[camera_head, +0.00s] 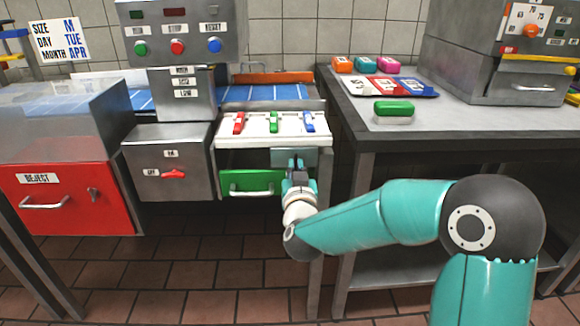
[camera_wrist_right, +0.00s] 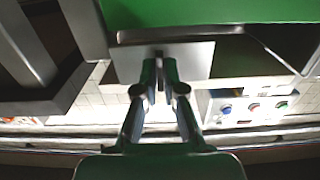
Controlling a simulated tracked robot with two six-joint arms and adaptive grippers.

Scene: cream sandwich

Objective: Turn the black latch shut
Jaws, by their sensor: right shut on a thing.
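My right gripper (camera_head: 297,172) is at the small grey plate (camera_head: 280,157) beside the green drawer (camera_head: 250,182), under the white panel with three coloured switches. The right wrist view shows my right gripper (camera_wrist_right: 160,72) close up, its two fingers closed at the edge of the grey plate (camera_wrist_right: 200,60). The black latch (camera_wrist_right: 159,58) shows only as a small dark piece between the fingertips, and its turn angle cannot be told. In the head view the gripper hides it. My left gripper is in neither view.
A white switch panel (camera_head: 270,125) is just above the gripper. A grey box with a red switch (camera_head: 173,174) and a red reject bin (camera_head: 70,200) stand to the left. The steel table (camera_head: 420,120) at right holds a green block (camera_head: 394,108).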

